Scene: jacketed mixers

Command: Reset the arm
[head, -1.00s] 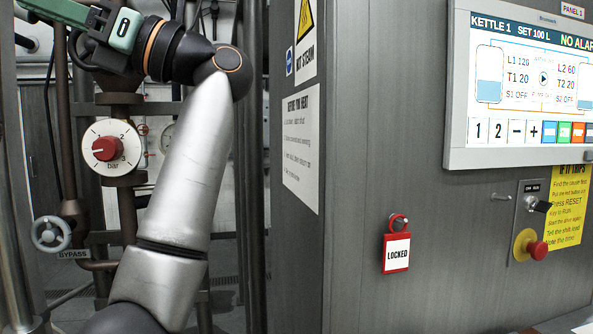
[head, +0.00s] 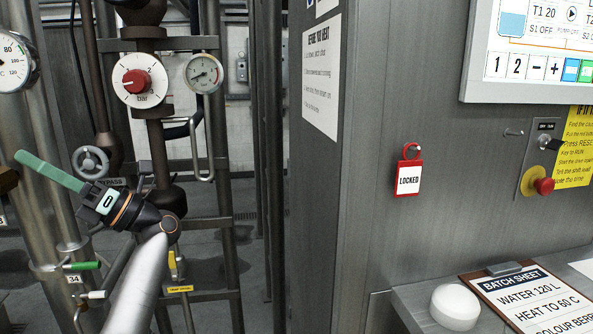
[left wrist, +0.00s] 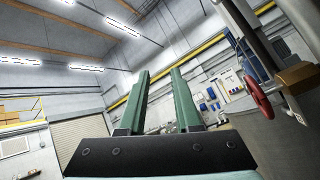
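My left arm rises from the bottom of the head view, and its green left gripper (head: 50,171) points to the left in front of the pipes. In the left wrist view the two green fingers of the left gripper (left wrist: 162,78) stand apart with nothing between them. Beyond them are the hall ceiling, a wall and a roller door (left wrist: 80,118). My right gripper is not in view.
A red-knobbed bar dial (head: 137,80), a gauge (head: 204,74) and a bypass handwheel (head: 91,162) are on the pipework near my left arm. The cabinet carries a red LOCKED tag (head: 407,178), a red stop button (head: 544,186) and a screen (head: 530,50). A batch sheet (head: 535,300) lies on the ledge.

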